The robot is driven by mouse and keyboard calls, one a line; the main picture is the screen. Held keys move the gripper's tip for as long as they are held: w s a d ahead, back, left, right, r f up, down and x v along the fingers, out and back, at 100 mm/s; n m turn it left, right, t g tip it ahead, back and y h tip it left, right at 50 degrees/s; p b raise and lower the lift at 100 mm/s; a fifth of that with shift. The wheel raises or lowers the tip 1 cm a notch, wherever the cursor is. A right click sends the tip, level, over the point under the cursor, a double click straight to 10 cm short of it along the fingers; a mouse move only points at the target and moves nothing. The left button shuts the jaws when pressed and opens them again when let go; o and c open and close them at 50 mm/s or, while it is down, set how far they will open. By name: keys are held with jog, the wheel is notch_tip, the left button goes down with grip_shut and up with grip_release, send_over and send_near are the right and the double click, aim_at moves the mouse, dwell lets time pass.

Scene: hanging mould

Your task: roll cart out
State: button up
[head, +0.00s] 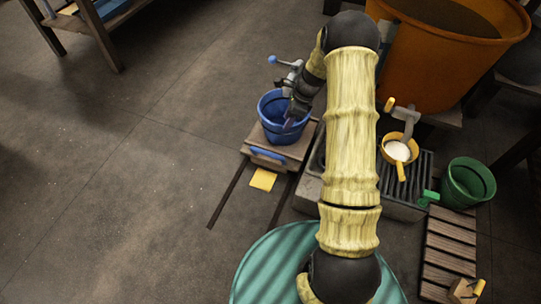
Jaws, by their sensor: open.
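The low wooden cart (294,158) stands beside the grey grated block at the centre of the head view. A blue handle (268,155) is on its front face. A blue bucket (271,102) stands on the cart. Two dark rails (230,194) run from the cart toward the lower left over the floor. My gripper (289,121) is open at the bucket's right side, over or inside its mouth; I cannot tell which. It is apart from the blue handle. My arm hides part of the cart's surroundings on the right.
A yellow square (263,180) lies just before the cart, between the rails. A blue-knobbed tap (288,70) is behind the bucket. A large orange tub (430,60), a yellow pan (399,150) and a green bucket (468,184) stand right. Floor to the left is clear.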

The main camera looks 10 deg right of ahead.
notch_tip(320, 180, down, 7)
jog(key=w+d+m+y+b, duration=0.1)
jog(key=w+m, duration=0.1)
jog(key=m, duration=0.2)
jog(key=shift+w+d, duration=0.25)
jog(key=shift+d, duration=0.15)
jog(key=b+x, duration=0.4)
jog(key=x, duration=0.4)
jog(key=b+x, duration=0.5)
jog(key=x, duration=0.4)
jog(key=shift+w+f+b, duration=0.15)
jog(key=shift+w+b, duration=0.05)
jog(key=shift+b, duration=0.1)
jog(key=shift+c, duration=0.3)
grip_shut()
